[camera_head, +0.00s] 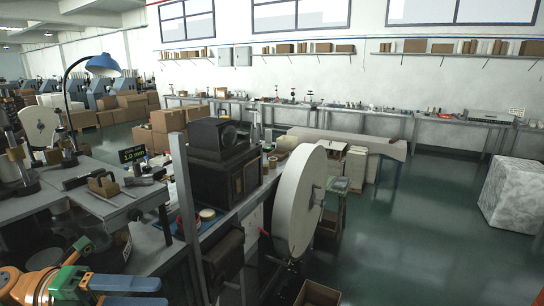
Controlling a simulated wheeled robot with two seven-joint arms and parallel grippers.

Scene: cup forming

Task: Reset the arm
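My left arm comes in at the bottom left corner, orange with green and blue parts. Its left gripper (140,293) points right, with two blue fingers apart and nothing seen between them. The lower finger is partly cut off by the picture's bottom edge. It is in front of and below the near workbench, apart from it. Only a small orange bit of my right arm shows at the bottom right corner; its gripper is out of view.
A workbench (100,205) stands at left with a blue lamp (102,64). A black machine (222,165) and large pale wheel (298,200) stand mid-picture. An open cardboard box (318,293) is at bottom centre. A marbled block (515,195) stands right; green floor (430,240) between is clear.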

